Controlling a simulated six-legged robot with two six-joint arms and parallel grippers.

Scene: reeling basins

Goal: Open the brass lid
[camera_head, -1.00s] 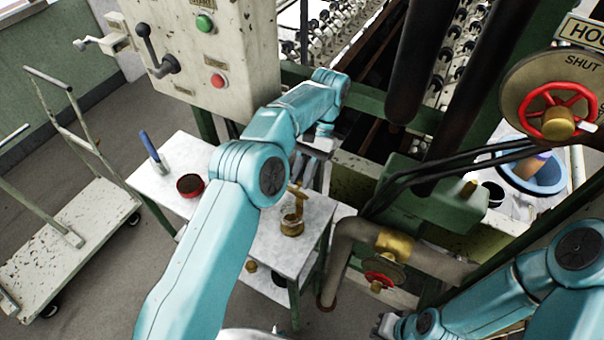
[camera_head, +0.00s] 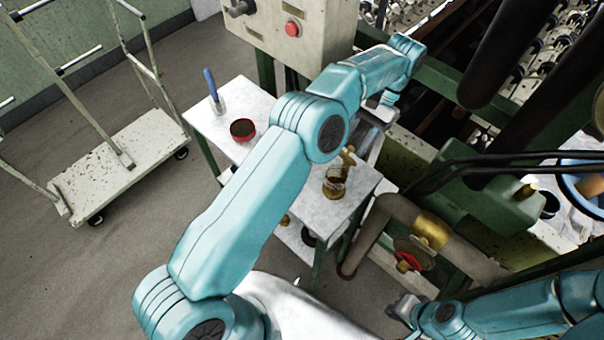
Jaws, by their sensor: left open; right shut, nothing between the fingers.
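A small brass pot (camera_head: 335,187) stands on the front part of the white table (camera_head: 205,122). A brass piece (camera_head: 347,156) shows just above it, partly behind my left arm; I cannot tell whether this is the lid or how far it is raised. My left gripper (camera_head: 375,120) is beyond the pot, above the table's far right side. It is open, with its fingers partly hidden by my own wrist, and apart from the pot. My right gripper (camera_head: 397,308) is low at the bottom centre, shut and empty, away from the table.
A red-rimmed bowl (camera_head: 243,130) and a blue-handled brush (camera_head: 212,88) are on the table. A pipe with a brass collar (camera_head: 431,230) and red handwheel (camera_head: 407,261) runs right of it. A white cart (camera_head: 115,165) stands left. A control box (camera_head: 300,30) is behind.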

